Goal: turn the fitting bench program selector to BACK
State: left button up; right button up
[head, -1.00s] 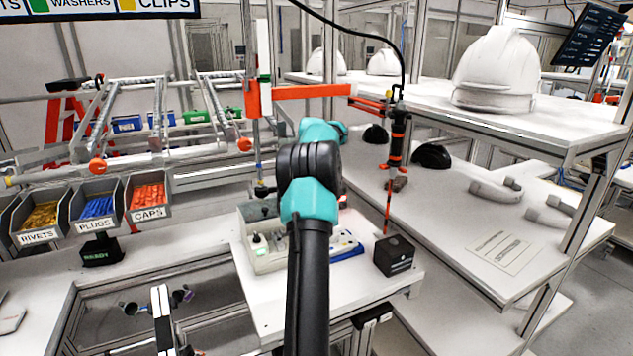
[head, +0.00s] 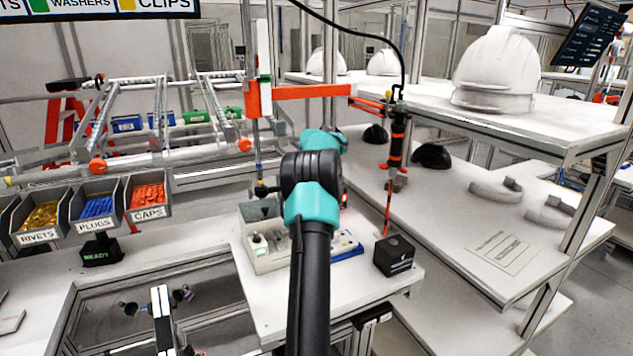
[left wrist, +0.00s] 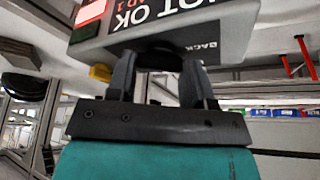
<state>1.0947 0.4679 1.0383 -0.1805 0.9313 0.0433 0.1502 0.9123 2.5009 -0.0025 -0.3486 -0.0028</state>
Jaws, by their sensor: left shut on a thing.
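In the left wrist view, the fitting bench unit (left wrist: 232,22) is a grey box seen upside down at the top. Its dark face reads NOT OK beside a lit red patch, with a BACK label (left wrist: 203,47) near the edge. My left gripper (left wrist: 160,62) is shut on a black round knob (left wrist: 158,46), the program selector, at the box's edge. The knob's pointer is hidden, so its setting cannot be told. In the head view, my own arm hides the left gripper and the knob. My right gripper is not in view.
An orange-and-black hanging tool (head: 396,140) is at the right. Parts bins (head: 95,205) stand at the left. White helmet shells (head: 497,62) sit on the upper shelf.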

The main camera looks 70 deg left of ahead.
pick_arm(q)
jog(key=c, duration=0.3)
jog(key=shift+n, duration=0.5)
jog(key=o, duration=0.9)
jog(key=v, duration=1.7)
jog(key=shift+w+r, duration=0.25)
jog(key=shift+w, duration=0.05)
